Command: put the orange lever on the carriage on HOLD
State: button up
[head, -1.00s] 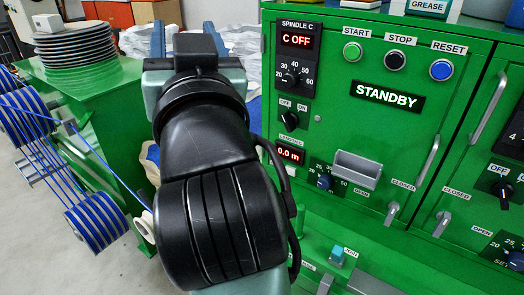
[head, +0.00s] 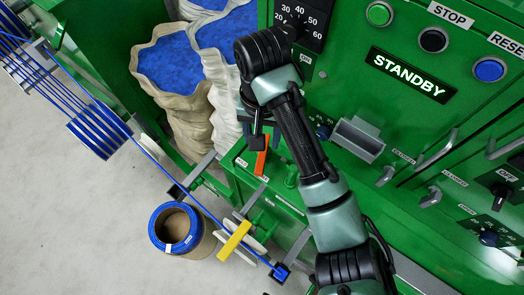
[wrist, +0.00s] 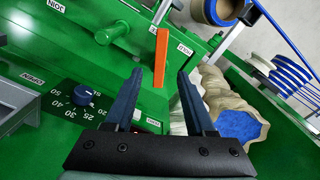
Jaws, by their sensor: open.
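The orange lever (head: 262,156) is a flat bar on the green carriage top (head: 240,178), below the spindle panel. It also shows in the wrist view (wrist: 161,60), upright in the picture. Small white labels lie near it; one (wrist: 185,48) is beside it, and its lettering is too small to read surely. My gripper (head: 257,142) points down over the lever. In the wrist view, my gripper (wrist: 161,74) is open, with one finger on each side of the lever's near end and visible gaps. I cannot tell whether the fingertips reach down to its height.
A yellow lever (head: 234,240) and a blue cable (head: 185,188) lie lower left. A blue-rimmed spool (head: 176,229) stands on the floor. Sacks of blue pellets (head: 175,65) stand behind. The green cabinet with its grey tray (head: 358,138) is close on the right.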

aim_at(262, 154)
notch_tip(262, 154, down, 6)
jog(key=b, duration=0.2)
jog(key=shift+w+r+b, duration=0.1)
jog(key=shift+r+b, duration=0.1)
jog(key=shift+b, duration=0.2)
jog(key=shift+f+p, duration=0.45)
jog(key=shift+f, duration=0.6)
grip_shut()
jog(key=shift+w, duration=0.1)
